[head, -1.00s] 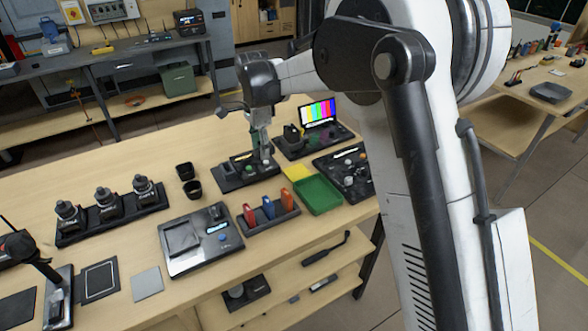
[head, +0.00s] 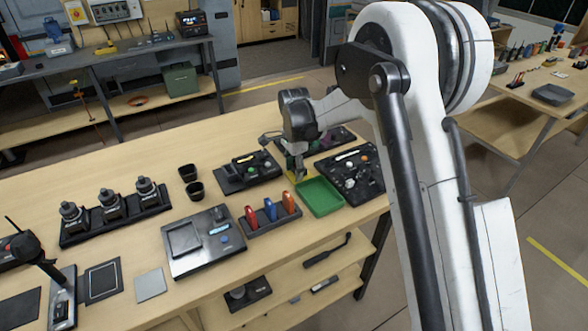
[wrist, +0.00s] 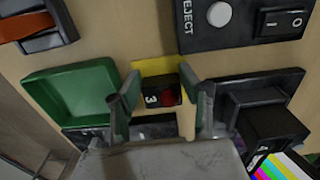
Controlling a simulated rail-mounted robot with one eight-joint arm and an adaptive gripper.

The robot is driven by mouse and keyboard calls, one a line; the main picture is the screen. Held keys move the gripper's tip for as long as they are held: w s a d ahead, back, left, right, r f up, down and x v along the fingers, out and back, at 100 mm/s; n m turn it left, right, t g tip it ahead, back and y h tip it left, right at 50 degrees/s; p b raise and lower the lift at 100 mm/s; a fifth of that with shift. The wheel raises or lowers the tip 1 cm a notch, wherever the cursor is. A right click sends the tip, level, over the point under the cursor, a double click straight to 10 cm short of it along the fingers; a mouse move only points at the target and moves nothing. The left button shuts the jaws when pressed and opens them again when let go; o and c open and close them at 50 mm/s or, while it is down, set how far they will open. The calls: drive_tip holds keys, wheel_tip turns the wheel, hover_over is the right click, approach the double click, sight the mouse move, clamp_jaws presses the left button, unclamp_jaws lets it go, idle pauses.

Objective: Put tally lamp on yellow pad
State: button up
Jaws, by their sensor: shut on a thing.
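The tally lamp (wrist: 152,98) is a small black block with a red dome and a "3" on it. In the wrist view it sits between the two fingers of my gripper (wrist: 160,76), which is shut on it. The yellow pad (wrist: 158,66) shows as a strip just past the lamp, and the lamp overlaps it in that view. I cannot tell whether the lamp touches the pad. In the head view my gripper (head: 298,176) points down over the pad area and hides most of the pad and the lamp.
A green tray (head: 320,197) stands right beside the pad. A black panel with buttons (head: 350,172) lies to the right, and another black holder (head: 248,172) to the left. A rack with red, blue and orange items (head: 270,215) is nearer the front edge.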

drive_tip(key=shift+f, duration=0.1)
drive_tip(key=shift+f, duration=0.1)
drive_tip(key=o, duration=1.2)
